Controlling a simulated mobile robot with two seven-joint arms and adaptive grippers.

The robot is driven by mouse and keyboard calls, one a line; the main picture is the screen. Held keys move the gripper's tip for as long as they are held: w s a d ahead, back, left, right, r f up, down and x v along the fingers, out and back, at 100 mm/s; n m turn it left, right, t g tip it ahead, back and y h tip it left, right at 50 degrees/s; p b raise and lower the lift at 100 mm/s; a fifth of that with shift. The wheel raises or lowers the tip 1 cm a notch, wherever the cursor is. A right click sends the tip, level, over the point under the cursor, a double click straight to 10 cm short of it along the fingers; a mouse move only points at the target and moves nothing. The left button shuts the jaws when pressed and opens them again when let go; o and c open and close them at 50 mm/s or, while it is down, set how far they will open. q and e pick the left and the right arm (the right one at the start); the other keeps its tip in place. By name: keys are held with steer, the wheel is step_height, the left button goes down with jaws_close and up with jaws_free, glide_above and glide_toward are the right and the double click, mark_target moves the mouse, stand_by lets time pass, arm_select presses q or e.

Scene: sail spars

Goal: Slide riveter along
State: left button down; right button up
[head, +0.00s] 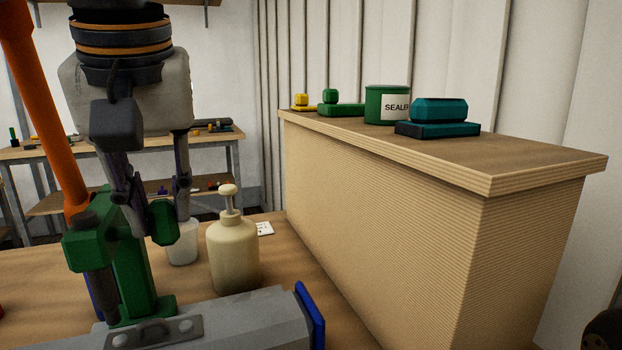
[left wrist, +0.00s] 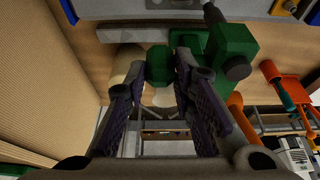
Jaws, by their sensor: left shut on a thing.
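The riveter (head: 132,270) has a green body and a long orange handle (head: 45,110). It stands upright on the grey spar (head: 235,325), which has a blue end cap (head: 311,315). My left gripper (head: 160,204) comes down over the riveter, its fingers shut on the green knob (head: 163,222) at its side. The left wrist view shows the same green knob (left wrist: 158,64) between my fingers (left wrist: 157,85) and the green riveter body (left wrist: 232,45) beside them. My right gripper is not in view.
A cream pump bottle (head: 233,255) and a white cup (head: 183,243) stand close behind the riveter. A tall ribbed cabinet (head: 400,210) bounds the right; a green sealer tin (head: 375,105) stands on it. A workbench (head: 215,140) is at the back.

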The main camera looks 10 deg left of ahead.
arm_select(q)
steer(key=shift+w+d, duration=0.3)
steer(key=shift+d, duration=0.15)
steer(key=w+d+p, duration=0.1)
steer(key=w+d, duration=0.6)
steer(key=d, duration=0.5)
steer(key=shift+w+d, duration=0.2)
steer(key=shift+w, duration=0.2)
steer(key=c, duration=1.3)
jaws_free()
steer(key=shift+f, duration=0.1)
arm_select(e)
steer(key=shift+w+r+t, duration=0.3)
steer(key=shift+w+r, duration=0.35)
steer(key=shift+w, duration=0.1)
